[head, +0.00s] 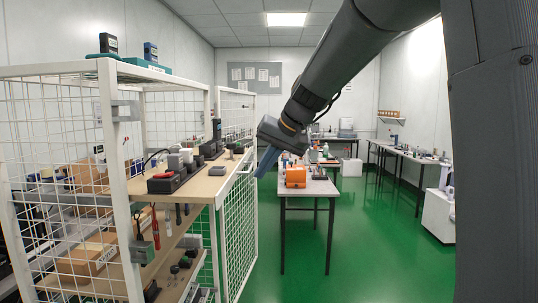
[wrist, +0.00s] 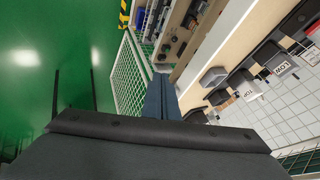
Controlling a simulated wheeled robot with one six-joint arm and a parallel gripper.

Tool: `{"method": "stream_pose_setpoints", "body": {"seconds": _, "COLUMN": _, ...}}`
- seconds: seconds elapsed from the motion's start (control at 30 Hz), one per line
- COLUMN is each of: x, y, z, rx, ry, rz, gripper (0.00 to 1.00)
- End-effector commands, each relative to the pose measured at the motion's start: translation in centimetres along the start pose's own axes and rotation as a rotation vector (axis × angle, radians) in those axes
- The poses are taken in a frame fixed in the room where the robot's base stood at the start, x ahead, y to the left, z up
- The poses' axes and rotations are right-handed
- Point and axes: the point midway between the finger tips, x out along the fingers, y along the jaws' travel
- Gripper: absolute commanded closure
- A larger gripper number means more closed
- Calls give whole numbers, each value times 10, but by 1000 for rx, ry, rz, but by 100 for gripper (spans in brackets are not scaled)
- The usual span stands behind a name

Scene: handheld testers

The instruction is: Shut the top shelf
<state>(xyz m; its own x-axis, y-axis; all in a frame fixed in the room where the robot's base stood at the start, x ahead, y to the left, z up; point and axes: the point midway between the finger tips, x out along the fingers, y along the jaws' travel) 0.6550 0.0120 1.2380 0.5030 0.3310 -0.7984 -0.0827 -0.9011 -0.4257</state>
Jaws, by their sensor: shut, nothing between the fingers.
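The top shelf (head: 207,188) is a pale wooden board in a white wire-mesh rack (head: 112,150). It carries dark testers and holders and appears to stick out past the rack's posts. In the wrist view its edge (wrist: 215,60) runs diagonally right of my fingers, with small labels reading TOP and LOW beyond. A white mesh panel (head: 240,225) stands at the rack's far right end; it also shows in the wrist view (wrist: 129,75). My gripper (head: 266,162) is shut and empty, its blue fingers pointing down beside the shelf's far end. I cannot tell whether they touch anything.
A lower shelf (head: 180,275) holds tools and small parts. A table with an orange box (head: 296,177) stands behind my gripper. More benches (head: 405,152) line the right wall. Green floor (head: 355,255) is clear right of the rack.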

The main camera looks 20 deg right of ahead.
Motion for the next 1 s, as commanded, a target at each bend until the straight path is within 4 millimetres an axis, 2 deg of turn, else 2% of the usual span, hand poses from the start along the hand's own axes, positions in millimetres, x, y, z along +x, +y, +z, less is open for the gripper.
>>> {"method": "stream_pose_setpoints", "body": {"seconds": 0.13, "x": 29, "y": 0, "z": 1, "rx": 0, "ry": -5, "rz": 1, "gripper": 100}}
{"method": "stream_pose_setpoints", "body": {"seconds": 0.3, "x": 39, "y": -23, "z": 1, "rx": -3, "ry": -2, "rz": 0, "gripper": 100}}
{"method": "stream_pose_setpoints", "body": {"seconds": 0.5, "x": 46, "y": -34, "z": 1, "rx": 0, "ry": -1, "rz": 1, "gripper": 100}}
{"method": "stream_pose_setpoints", "body": {"seconds": 1.0, "x": 48, "y": -35, "z": -1, "rx": 4, "ry": 2, "rz": 3, "gripper": 100}}
